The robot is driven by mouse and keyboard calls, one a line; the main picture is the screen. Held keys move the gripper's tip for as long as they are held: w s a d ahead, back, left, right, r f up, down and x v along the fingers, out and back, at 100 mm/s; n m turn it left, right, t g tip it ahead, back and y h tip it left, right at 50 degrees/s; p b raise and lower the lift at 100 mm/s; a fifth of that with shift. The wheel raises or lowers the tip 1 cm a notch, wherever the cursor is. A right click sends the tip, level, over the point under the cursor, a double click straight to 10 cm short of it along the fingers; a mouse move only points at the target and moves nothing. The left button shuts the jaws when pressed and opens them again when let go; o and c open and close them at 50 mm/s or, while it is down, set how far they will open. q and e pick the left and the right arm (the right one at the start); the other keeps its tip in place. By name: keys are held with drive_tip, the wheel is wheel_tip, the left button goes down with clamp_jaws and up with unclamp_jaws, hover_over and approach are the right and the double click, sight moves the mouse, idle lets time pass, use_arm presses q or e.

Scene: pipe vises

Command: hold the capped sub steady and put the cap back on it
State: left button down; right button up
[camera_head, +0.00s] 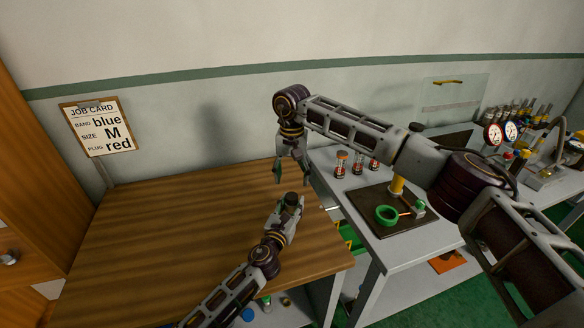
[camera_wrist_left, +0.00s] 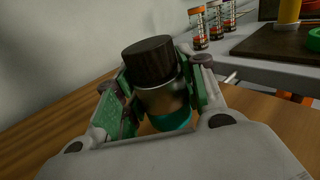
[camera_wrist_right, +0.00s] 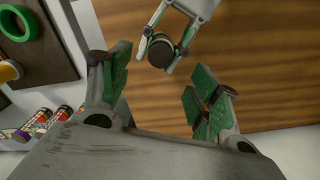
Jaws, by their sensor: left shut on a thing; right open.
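My left gripper (camera_head: 287,210) is shut on the capped sub (camera_wrist_left: 160,98), a cylinder with a teal lower part, held upright above the wooden bench. A dark round cap (camera_wrist_left: 149,62) sits on top of the sub; I cannot tell whether it is tightened. In the right wrist view the cap (camera_wrist_right: 161,50) shows from above between the left fingers. My right gripper (camera_head: 293,172) is open and empty, pointing down above and slightly behind the cap, apart from it. In the right wrist view its two fingers (camera_wrist_right: 160,92) stand wide apart.
The wooden bench top (camera_head: 150,235) is mostly clear. To the right, a grey table (camera_head: 335,200) holds several small capped jars (camera_head: 341,163) and a dark mat with a green ring (camera_head: 387,215) and yellow post (camera_head: 397,185).

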sight(292, 197)
use_arm(q)
drive_tip(key=shift+r, duration=0.1)
use_arm(e)
drive_tip(key=shift+f, duration=4.05)
drive_tip(key=shift+c, duration=0.4)
drive_tip(key=c, duration=1)
drive_tip(key=o, duration=1)
drive_tip(key=shift+r, duration=0.1)
drive_tip(key=shift+r, duration=2.2)
